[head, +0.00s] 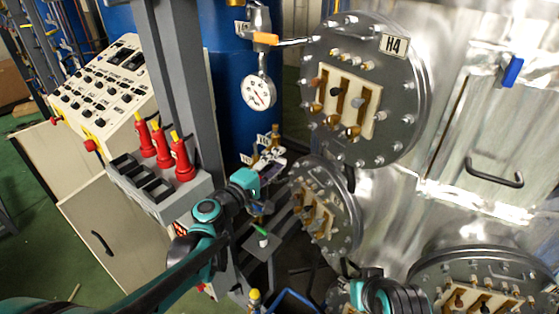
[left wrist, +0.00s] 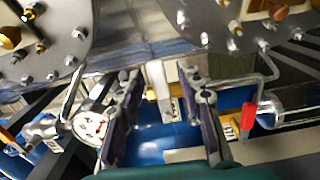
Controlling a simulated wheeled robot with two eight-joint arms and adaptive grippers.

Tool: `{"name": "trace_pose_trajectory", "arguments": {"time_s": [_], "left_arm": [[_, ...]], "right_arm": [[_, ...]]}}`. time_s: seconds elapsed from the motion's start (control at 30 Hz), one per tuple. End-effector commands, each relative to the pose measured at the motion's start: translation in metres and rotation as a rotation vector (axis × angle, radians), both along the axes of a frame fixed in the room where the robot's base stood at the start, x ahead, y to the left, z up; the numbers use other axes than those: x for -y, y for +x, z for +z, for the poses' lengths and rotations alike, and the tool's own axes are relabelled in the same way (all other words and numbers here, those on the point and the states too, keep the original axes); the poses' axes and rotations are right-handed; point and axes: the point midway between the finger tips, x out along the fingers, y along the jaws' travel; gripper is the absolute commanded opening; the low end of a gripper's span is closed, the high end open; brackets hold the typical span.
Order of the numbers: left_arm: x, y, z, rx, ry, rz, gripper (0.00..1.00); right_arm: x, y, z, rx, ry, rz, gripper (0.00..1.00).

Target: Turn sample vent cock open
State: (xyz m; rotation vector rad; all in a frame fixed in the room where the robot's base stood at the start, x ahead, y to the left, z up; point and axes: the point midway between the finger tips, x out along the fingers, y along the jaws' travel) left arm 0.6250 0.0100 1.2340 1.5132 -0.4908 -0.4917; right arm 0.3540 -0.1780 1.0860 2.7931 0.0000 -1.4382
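My left gripper (head: 270,165) reaches in beside the blue vessel, close to small brass fittings (head: 268,138) with white tags. I cannot tell for sure which fitting is the sample vent cock. In the left wrist view the two fingers of my left gripper (left wrist: 160,78) stand wide apart. A pale upright tag (left wrist: 159,82) and a brass fitting (left wrist: 184,90) show between and behind them, and I see no contact. A red handle (left wrist: 249,116) sits right of the fingers beside a clear cylinder (left wrist: 292,108). My right arm shows at the bottom; its gripper is not visible.
A round flanged cover labelled H4 (head: 360,90) and a smaller flange (head: 325,205) lie right of the left gripper. A gauge (head: 259,93) hangs above it. A grey column (head: 180,75) and a box with red handles (head: 160,195) stand to the left, beside a control panel (head: 105,90).

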Motion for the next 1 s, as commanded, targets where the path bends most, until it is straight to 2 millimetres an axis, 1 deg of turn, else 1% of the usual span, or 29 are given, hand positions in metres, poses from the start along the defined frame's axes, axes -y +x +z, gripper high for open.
{"name": "trace_pose_trajectory", "arguments": {"time_s": [0.13,0.4,0.47,0.5,0.53,0.57,0.83,1.0], "left_arm": [[0.0071,0.0081,-0.0003,0.0,0.0,-0.002,0.36],[0.0076,0.0093,0.0003,0.001,0.001,-0.001,0.36],[0.0076,0.0093,0.0003,0.001,0.001,-0.001,0.2],[0.0076,0.0092,0.0003,0.0,0.001,-0.001,0.1],[0.0076,0.0092,0.0003,0.0,0.001,-0.001,0.02],[0.0076,0.0092,0.0003,0.0,0.001,-0.001,0.0],[0.0076,0.0091,0.0007,-0.004,-0.003,-0.001,0.0],[0.0075,0.009,0.0033,-0.028,-0.037,-0.001,0.0]], "right_arm": [[0.0,0.0,-0.0017,0.0,0.0,0.0,0.4],[0.0,0.0,-0.0014,0.0,0.0,0.0,0.4],[0.0,0.0,-0.0014,0.0,0.0,0.0,0.4],[0.0,0.0,-0.0014,0.0,0.0,0.0,0.4],[0.0,0.0,-0.0014,0.0,0.0,0.0,0.4],[0.0,0.0,-0.0014,0.0,0.0,0.0,0.4],[0.0,0.0,-0.0011,0.0,0.0,0.0,0.4],[0.0,0.0001,0.0009,0.0,0.0,0.0,0.4]]}}
